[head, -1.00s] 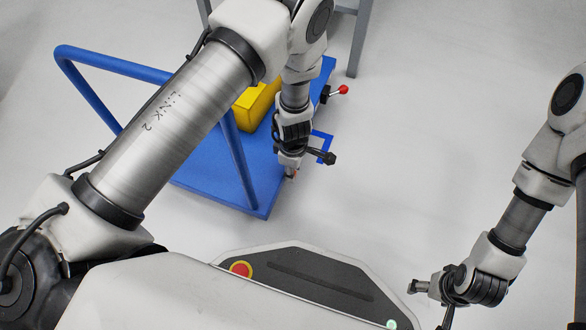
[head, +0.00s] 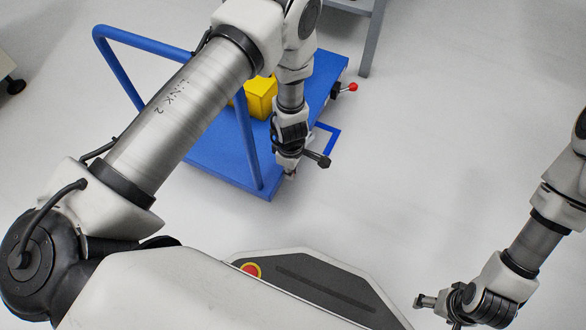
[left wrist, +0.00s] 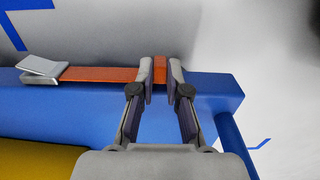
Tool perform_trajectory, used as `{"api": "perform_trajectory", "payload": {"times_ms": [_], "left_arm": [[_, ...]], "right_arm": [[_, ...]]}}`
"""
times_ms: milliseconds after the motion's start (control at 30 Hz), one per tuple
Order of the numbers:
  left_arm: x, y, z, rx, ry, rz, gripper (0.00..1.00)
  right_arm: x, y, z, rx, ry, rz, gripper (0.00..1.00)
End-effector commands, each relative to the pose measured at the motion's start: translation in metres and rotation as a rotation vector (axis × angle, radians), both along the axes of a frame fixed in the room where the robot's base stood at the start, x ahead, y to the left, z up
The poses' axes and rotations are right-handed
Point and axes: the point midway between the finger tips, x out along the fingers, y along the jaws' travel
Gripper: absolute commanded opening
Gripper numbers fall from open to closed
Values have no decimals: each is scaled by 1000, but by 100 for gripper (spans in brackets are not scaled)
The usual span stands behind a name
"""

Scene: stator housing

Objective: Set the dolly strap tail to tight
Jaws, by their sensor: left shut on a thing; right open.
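The blue dolly (head: 225,170) stands on the floor at the upper middle of the head view. In the left wrist view an orange strap (left wrist: 100,74) runs along the blue deck's edge from a metal buckle (left wrist: 43,68) at the left. My left gripper (left wrist: 160,78) is shut on the strap's tail (left wrist: 160,66) near the deck's corner. The strap looks straight between buckle and fingers. In the head view my left gripper (head: 290,173) is low at the dolly's near right edge, and the strap is mostly hidden. My right gripper (head: 425,301) is open and empty, away from the dolly.
A yellow box (head: 262,97) sits on the dolly behind my left arm. The blue push handle (head: 165,45) rises at the left. A red knob (head: 353,87) sticks out at the far right edge. A grey table leg (head: 373,40) stands behind. Floor to the right is clear.

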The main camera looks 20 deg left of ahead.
Motion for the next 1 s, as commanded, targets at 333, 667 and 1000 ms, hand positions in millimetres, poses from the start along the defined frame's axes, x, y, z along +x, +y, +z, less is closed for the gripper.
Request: {"api": "perform_trajectory", "payload": {"times_ms": [333,667,1000], "left_arm": [[-4,-1,-1,-2,9,-1,40],[-2,-1,30,-2,4,-2,40],[-3,-1,108,-2,7,-1,40]], "right_arm": [[0,0,0,0,0,0,75],[0,0,0,0,0,0,75],[0,0,0,0,0,0,75]]}}
